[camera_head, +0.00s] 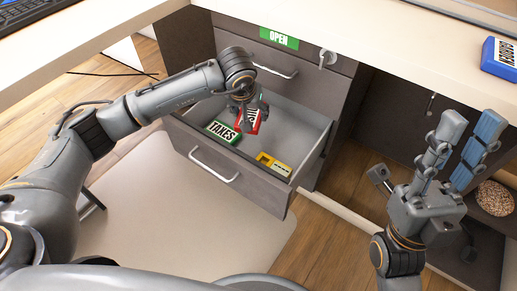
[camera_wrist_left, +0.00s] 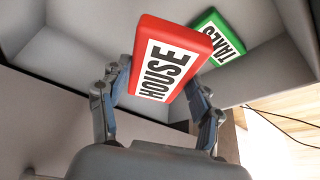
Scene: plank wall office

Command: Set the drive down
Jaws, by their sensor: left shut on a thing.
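My left gripper (camera_head: 250,112) is shut on a red drive labelled HOUSE (camera_wrist_left: 168,60), one finger on each side. It holds the drive tilted inside the open drawer (camera_head: 222,172). The red drive (camera_head: 253,118) also shows in the head view, partly hidden by the gripper. Whether it touches the drawer floor cannot be told. A green drive labelled TAXES (camera_head: 222,130) lies in the drawer to its left; it also shows in the left wrist view (camera_wrist_left: 222,42). A yellow drive (camera_head: 274,164) lies near the drawer's front right. My right gripper (camera_head: 462,140) is open and empty, right of the drawer.
A blue drive (camera_head: 499,57) lies on the desk top (camera_head: 420,45) at the right. A green OPEN label (camera_head: 279,38) marks the closed upper drawer, with a key (camera_head: 327,58) in its lock. A keyboard (camera_head: 25,12) sits at the top left. The drawer's right rear floor looks bare.

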